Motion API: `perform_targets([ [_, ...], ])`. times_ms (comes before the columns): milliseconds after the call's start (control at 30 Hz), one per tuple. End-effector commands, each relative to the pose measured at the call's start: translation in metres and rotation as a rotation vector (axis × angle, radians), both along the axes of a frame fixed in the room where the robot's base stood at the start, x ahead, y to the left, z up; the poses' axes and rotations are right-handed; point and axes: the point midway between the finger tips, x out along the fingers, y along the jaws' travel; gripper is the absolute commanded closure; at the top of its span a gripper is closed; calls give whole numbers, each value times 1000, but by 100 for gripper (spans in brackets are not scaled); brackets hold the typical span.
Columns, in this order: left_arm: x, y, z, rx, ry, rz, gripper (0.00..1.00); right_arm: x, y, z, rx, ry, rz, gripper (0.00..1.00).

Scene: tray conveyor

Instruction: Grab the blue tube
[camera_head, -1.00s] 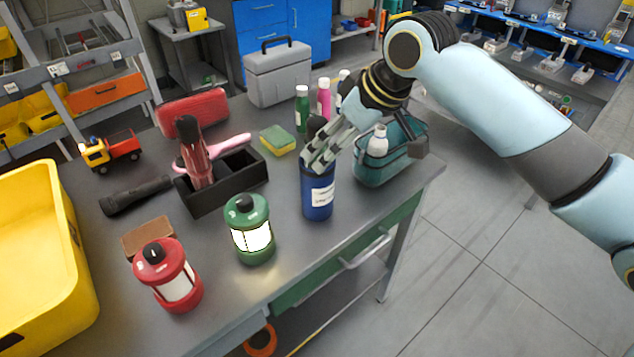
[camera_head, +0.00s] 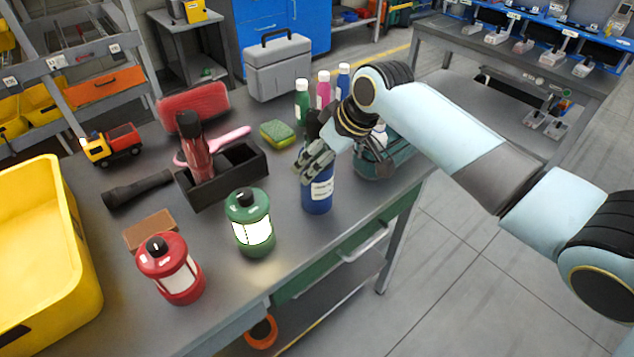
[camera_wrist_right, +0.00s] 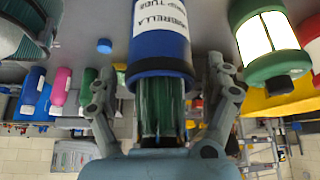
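The blue tube (camera_head: 318,192) stands upright near the right front edge of the table, with a white label. In the right wrist view the blue tube (camera_wrist_right: 160,50) reads "UMBRELLA TUBE" on its label, and dark green folded fabric sticks out of its open end. My right gripper (camera_head: 315,168) is at the tube's top and hides part of it. In the wrist view my right gripper (camera_wrist_right: 160,78) is open, one finger on each side of the tube's mouth, with small gaps showing. My left gripper is not in view.
A green lantern (camera_head: 249,222) stands just left of the tube, and a red lantern (camera_head: 170,268) stands further left. A teal basket (camera_head: 395,160) is close on the right. Green (camera_head: 302,100), pink (camera_head: 323,90) and blue (camera_head: 344,80) bottles stand behind. A black caddy (camera_head: 222,180) is left.

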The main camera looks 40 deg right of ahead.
Motion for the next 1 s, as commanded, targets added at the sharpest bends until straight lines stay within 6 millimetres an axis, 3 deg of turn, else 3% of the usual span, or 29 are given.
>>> perform_targets([
  [67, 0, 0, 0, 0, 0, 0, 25, 0, 0, 0, 0, 0, 0, 30],
  [500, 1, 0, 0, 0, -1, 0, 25, 0, 0, 0, 0, 1, 0, 87],
  [567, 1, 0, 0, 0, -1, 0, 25, 0, 0, 1, -1, -2, 0, 91],
  [767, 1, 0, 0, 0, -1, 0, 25, 1, 0, 3, -1, -2, 0, 91],
  [1000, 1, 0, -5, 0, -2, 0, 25, 2, -1, 43, -2, -7, 2, 91],
])
